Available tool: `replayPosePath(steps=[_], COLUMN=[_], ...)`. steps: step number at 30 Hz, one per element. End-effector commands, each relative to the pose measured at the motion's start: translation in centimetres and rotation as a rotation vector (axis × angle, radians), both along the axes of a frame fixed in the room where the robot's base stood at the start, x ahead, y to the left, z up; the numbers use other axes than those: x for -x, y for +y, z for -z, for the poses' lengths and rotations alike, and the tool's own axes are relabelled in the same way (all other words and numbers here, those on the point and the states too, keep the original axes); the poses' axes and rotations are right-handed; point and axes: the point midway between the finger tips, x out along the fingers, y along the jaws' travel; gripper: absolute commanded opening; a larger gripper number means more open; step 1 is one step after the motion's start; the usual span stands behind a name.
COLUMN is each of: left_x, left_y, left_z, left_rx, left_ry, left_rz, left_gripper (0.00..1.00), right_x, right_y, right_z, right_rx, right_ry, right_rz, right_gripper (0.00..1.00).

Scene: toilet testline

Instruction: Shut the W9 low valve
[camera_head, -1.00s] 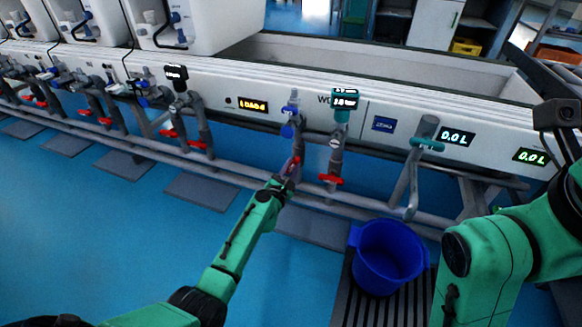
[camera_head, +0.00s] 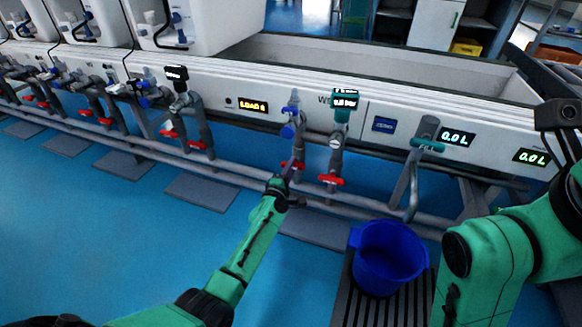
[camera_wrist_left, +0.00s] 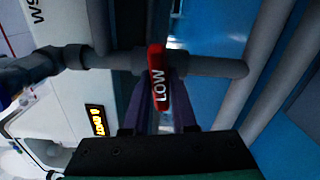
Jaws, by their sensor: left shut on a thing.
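The red W9 low valve handle (camera_head: 299,166) sits on the piping below the W9 panel. In the left wrist view the handle (camera_wrist_left: 158,80), lettered LOW, lies across its grey pipe (camera_wrist_left: 212,66). My left gripper (camera_head: 289,176) reaches it from below. Its two purplish fingers (camera_wrist_left: 161,92) are on either side of the handle's near part, shut on it. My right arm (camera_head: 500,255) is at the right edge, and its gripper fingers do not show.
Another red handle (camera_head: 330,181) is close on the right. Blue valve fittings (camera_head: 289,130) and a teal meter (camera_head: 345,101) are above. A blue bucket (camera_head: 388,258) stands on a dark grate at the lower right. Blue floor is open at the left.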

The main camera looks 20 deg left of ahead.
Motion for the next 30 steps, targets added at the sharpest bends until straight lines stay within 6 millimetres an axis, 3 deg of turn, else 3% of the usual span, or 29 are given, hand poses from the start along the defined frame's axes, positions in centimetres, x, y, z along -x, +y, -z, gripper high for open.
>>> replayPosePath(steps=[10, 26, 27, 29, 30], left_x=[0.10, 0.09, 0.09, 0.09, 0.08], left_y=[0.44, 0.55, 0.56, 0.53, 0.47], left_z=[0.18, 0.13, 0.14, 0.13, 0.11], left_rx=[-0.159, -0.189, -0.189, -0.188, -0.188], left_ry=[-0.007, -0.010, -0.010, -0.010, -0.010], left_rz=[-0.008, -0.010, -0.010, -0.010, -0.009], left_gripper=[0.00, 0.00, 0.29, 0.52, 0.55], right_x=[-0.38, -0.37, -0.36, -0.35, -0.33], right_y=[0.11, 0.14, 0.14, 0.14, 0.13], right_z=[0.26, 0.34, 0.33, 0.31, 0.31], right_rx=[0.000, 0.001, 0.001, 0.001, 0.001], right_ry=[0.017, 0.016, 0.015, 0.015, 0.015], right_rz=[-0.004, -0.005, -0.005, -0.005, -0.006], right_gripper=[0.50, 0.50, 0.50, 0.50, 0.50])
